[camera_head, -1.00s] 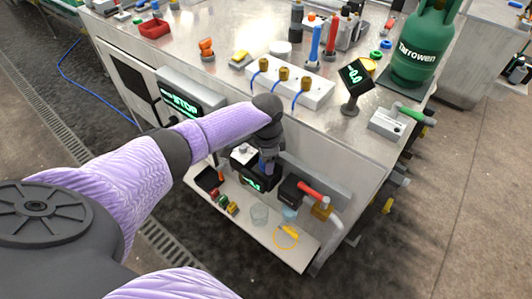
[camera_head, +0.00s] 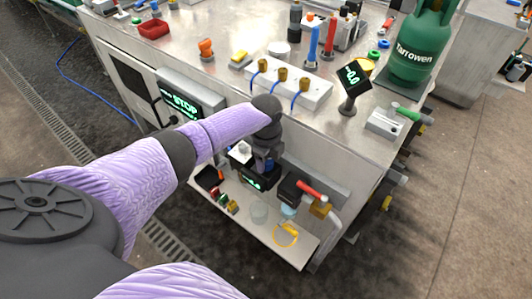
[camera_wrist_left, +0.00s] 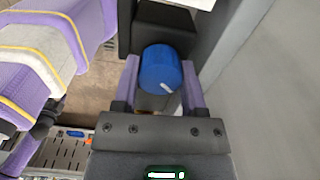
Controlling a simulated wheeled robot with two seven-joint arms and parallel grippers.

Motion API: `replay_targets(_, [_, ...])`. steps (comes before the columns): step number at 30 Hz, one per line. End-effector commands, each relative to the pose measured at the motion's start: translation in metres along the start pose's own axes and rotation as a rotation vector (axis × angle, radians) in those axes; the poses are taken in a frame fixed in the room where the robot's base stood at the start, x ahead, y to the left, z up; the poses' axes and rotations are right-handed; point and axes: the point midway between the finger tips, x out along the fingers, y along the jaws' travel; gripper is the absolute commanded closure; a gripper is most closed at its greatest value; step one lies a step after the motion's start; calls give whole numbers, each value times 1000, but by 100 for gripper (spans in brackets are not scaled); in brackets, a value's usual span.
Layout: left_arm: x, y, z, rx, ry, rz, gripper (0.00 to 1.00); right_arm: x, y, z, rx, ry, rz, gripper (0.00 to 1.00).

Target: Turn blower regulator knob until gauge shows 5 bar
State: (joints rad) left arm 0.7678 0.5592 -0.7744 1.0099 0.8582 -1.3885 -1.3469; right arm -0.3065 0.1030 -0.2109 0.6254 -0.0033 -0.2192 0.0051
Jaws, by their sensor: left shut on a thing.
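The blue regulator knob (camera_wrist_left: 160,68) sits between the two purple fingers of my left gripper (camera_wrist_left: 160,80) in the left wrist view. A white pointer mark shows on the knob's near lower right side. My left gripper (camera_head: 264,163) is shut on the knob, at a black unit on the bench's front. In the head view the knob is mostly hidden by my gripper. A small green-lit display (camera_head: 252,181) shows just below the gripper; its reading is too small to tell. My right gripper is out of view.
A STOP panel (camera_head: 183,103) is on the bench's front at left. A red-handled valve (camera_head: 311,189) stands right of my gripper. The lower shelf (camera_head: 290,252) holds a glass and a yellow ring.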

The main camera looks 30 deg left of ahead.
Motion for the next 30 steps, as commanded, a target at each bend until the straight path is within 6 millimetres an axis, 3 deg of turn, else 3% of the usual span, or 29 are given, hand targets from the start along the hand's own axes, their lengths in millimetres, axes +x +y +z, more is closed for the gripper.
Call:
replay_targets(9, [-1, -1, -1, 106, 3, -4, 100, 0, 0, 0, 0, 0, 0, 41])
replay_targets(25, [-1, -1, -1, 126, 3, -4, 100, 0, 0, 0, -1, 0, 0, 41])
replay_targets(26, [-1, -1, -1, 125, 3, -4, 42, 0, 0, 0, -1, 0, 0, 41])
replay_targets(30, [-1, -1, -1, 125, 3, -3, 12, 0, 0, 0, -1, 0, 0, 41])
